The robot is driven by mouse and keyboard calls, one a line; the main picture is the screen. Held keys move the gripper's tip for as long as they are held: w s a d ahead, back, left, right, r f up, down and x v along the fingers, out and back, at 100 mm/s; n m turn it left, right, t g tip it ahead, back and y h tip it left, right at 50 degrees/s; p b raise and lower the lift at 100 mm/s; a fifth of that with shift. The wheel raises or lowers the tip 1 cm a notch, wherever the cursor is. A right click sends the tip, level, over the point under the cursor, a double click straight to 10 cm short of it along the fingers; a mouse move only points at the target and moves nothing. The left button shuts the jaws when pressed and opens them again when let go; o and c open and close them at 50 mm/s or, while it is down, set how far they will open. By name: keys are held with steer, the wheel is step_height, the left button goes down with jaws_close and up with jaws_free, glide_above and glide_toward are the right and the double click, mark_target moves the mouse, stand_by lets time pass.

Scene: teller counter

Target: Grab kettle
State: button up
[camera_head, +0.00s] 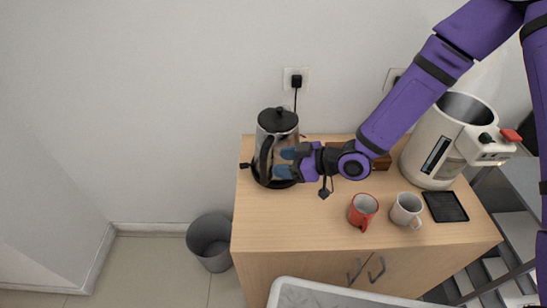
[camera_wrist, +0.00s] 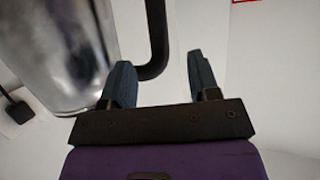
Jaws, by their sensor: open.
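The kettle (camera_head: 272,128) is silver with a black lid, handle and base, upright at the back left of the wooden cabinet top. In the wrist view its shiny body (camera_wrist: 62,50) fills the left side, and its black handle (camera_wrist: 158,35) comes down between the fingers and bends left toward the body. My gripper (camera_head: 285,162) is beside the kettle's right front, at handle height in the head view. In the wrist view my gripper (camera_wrist: 160,80) is open, with one blue finger on each side of the handle. Contact with the handle is not visible.
A red mug (camera_head: 362,210) and a white mug (camera_head: 406,209) stand at the front of the cabinet top (camera_head: 300,220). A large white dispenser (camera_head: 445,140) and a black drip tray (camera_head: 446,206) are at right. A grey bin (camera_head: 210,242) is on the floor at left.

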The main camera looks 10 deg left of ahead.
mark_target(263, 163)
steer(key=shift+f+x, duration=0.2)
steer(key=shift+x, duration=3.15)
steer(key=shift+w+d, duration=0.1)
steer(key=shift+w, duration=0.05)
jaws_close()
steer(key=shift+r, duration=0.15)
